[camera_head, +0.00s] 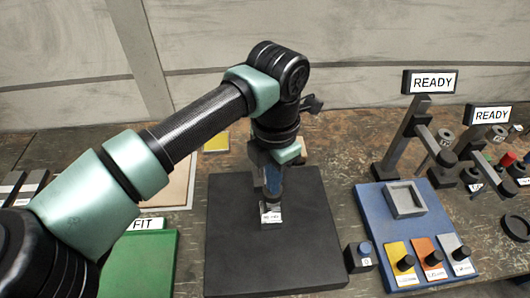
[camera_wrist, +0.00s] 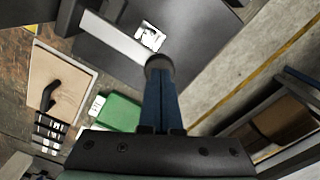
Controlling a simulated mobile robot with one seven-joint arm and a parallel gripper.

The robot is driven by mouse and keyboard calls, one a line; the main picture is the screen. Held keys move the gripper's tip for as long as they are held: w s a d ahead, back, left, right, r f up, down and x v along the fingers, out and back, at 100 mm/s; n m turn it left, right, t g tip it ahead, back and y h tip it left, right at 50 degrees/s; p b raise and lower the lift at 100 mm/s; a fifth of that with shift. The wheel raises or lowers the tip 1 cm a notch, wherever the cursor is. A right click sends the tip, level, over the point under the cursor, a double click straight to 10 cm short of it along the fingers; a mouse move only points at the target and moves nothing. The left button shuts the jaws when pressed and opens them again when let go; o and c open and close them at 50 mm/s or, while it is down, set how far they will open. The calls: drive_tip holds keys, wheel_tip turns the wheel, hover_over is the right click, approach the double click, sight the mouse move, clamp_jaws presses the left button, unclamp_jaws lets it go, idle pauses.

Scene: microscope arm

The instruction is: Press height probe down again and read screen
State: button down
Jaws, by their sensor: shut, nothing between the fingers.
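My gripper (camera_head: 273,188) is shut with nothing between its blue fingers, pointing down over a black plate (camera_head: 315,235) at the middle of the table. In the wrist view, the fingertips (camera_wrist: 160,72) meet a dark grey round knob (camera_wrist: 159,64) at the end of a light grey bar (camera_wrist: 115,38); I cannot tell whether they touch it. A small white labelled piece (camera_head: 271,217) is below the gripper, its text too small to read. Two screens at the right, a front one (camera_head: 491,115) and a rear one (camera_head: 432,82), read "READY". I cannot tell which screen belongs to the probe.
A blue tray (camera_head: 380,220) with a grey square frame (camera_head: 404,199) and several coloured blocks with black knobs lies right of the plate. Stands with side arms rise behind it. A green tray (camera_head: 150,262) with a "FIT" sign (camera_head: 147,224) lies left.

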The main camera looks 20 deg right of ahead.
drive_tip(key=shift+r+p, duration=1.45)
drive_tip(key=shift+r, duration=1.5)
wheel_tip(320, 180, up, 13)
drive_tip(key=b, duration=0.2)
drive_tip(key=shift+f, duration=0.1)
